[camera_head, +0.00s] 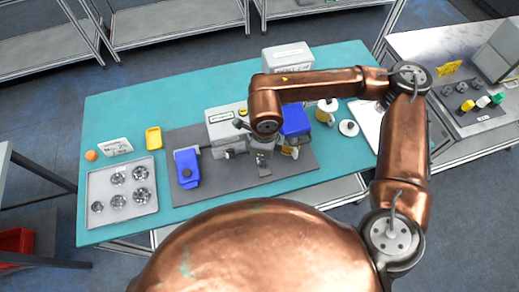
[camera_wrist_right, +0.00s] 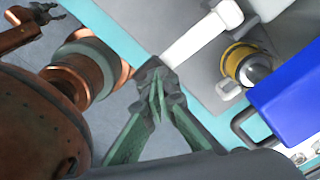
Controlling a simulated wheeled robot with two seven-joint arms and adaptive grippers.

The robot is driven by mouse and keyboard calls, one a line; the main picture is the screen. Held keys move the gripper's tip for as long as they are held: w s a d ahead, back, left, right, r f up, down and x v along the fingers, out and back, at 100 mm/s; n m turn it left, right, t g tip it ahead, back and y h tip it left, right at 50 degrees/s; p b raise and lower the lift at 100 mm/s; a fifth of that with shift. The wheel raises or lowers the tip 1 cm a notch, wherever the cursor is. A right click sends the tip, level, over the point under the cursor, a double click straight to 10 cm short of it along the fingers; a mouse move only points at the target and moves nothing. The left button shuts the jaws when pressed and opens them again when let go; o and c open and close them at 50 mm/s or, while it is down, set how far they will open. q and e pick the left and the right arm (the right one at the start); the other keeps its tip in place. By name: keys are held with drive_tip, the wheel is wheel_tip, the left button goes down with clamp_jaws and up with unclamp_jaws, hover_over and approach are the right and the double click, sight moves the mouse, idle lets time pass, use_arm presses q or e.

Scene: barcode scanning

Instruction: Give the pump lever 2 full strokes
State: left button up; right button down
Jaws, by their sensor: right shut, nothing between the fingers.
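In the wrist view, a pale bar (camera_wrist_right: 200,40), which looks like the pump lever, slants from a white knuckle at the top down to my right gripper (camera_wrist_right: 157,82). The gripper's green fingers are closed with nothing between them. Its tips overlap the lower end of the bar; I cannot tell if they touch. In the head view my right gripper (camera_head: 262,160) points down over the grey mat, partly hidden by my arm. My left gripper (camera_wrist_right: 52,12) seems to show small at the top left of the wrist view; its jaws are unclear.
A grey labelled box (camera_head: 225,123), a blue item (camera_head: 187,168) and a blue block (camera_head: 295,119) stand near the gripper. A yellow-rimmed metal part (camera_wrist_right: 244,65) lies close by. A tray (camera_head: 107,212) with round metal parts is at left.

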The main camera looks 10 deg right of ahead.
drive_tip(key=shift+w+f, duration=0.1)
drive_tip(key=shift+f, duration=0.05)
wheel_tip(320, 180, up, 8)
drive_tip(key=p, duration=0.3)
drive_tip(key=shift+p, duration=0.35)
idle(0.5)
wheel_tip(320, 180, up, 4)
drive_tip(key=shift+p, duration=0.65)
